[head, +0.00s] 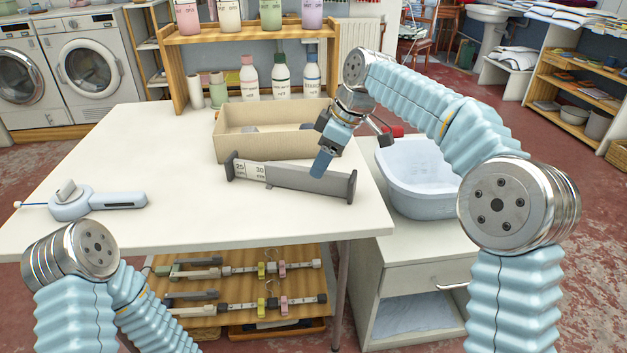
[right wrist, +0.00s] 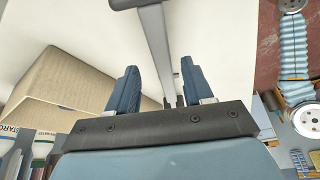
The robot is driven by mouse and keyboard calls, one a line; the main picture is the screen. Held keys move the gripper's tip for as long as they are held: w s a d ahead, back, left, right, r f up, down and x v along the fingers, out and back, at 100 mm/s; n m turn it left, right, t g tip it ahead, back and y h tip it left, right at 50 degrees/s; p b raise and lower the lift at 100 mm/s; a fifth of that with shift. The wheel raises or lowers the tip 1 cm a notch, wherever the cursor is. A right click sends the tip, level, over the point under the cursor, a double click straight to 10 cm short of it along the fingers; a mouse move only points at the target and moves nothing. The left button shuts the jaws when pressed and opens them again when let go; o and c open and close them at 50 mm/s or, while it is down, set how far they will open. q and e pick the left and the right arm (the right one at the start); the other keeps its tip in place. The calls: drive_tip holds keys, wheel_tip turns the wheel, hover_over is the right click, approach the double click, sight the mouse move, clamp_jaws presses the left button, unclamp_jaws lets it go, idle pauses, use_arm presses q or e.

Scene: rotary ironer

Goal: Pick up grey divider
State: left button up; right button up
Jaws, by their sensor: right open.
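The grey divider (head: 300,180) is a long bar with an upright plate at each end and a white scale label on its left part. It lies on the white table near the front right edge. My right gripper (head: 320,168) is over the right half of the bar, pointing down. In the right wrist view the divider (right wrist: 155,40) passes between the two open blue fingers of my right gripper (right wrist: 160,85), with a gap on each side. I cannot tell how far down the fingers reach. My left arm shows at lower left, but its gripper is out of view.
An open cardboard box (head: 235,148) stands just behind the divider. A pale blue basin (head: 420,205) is on the lower cabinet at right. A grey-blue tool (head: 90,203) lies at the table's left. Bottles stand on a wooden shelf (head: 250,38) behind. The table's left middle is clear.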

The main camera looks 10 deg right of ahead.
sight(313, 190)
drive_tip(key=x, duration=0.5)
drive_tip(key=shift+s+a+f, duration=0.15)
drive_tip(key=shift+f, duration=0.05)
clamp_jaws()
